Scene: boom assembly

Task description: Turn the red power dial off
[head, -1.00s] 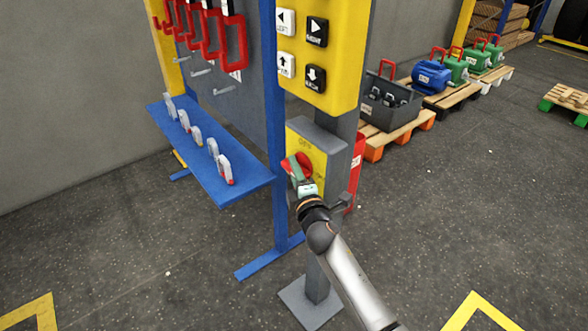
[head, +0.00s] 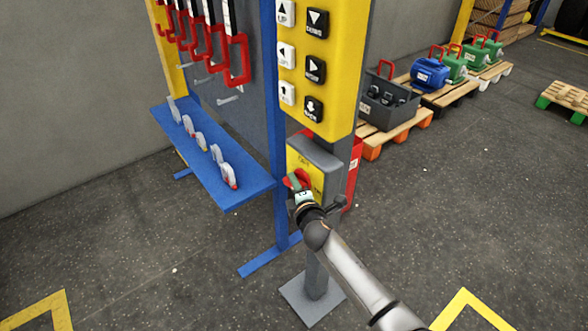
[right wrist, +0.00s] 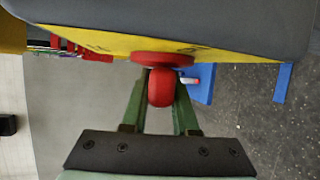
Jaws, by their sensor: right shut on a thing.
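The red power dial (head: 297,179) sits on the yellow face of a grey box (head: 317,153) on a post. In the right wrist view the dial's round base and its knob (right wrist: 161,88) show below the yellow face (right wrist: 105,44). My right gripper (head: 299,188) is at the dial, with its green fingers (right wrist: 160,100) on both sides of the knob, shut on it. In the head view the gripper hides part of the dial and of the face's lettering. My left gripper is in neither view.
A yellow button panel (head: 318,65) hangs just above the dial box. A blue shelf (head: 215,179) with several small parts stands to the left. A red box (head: 354,170) is behind the post. Pallets with motors (head: 430,75) stand at the back right.

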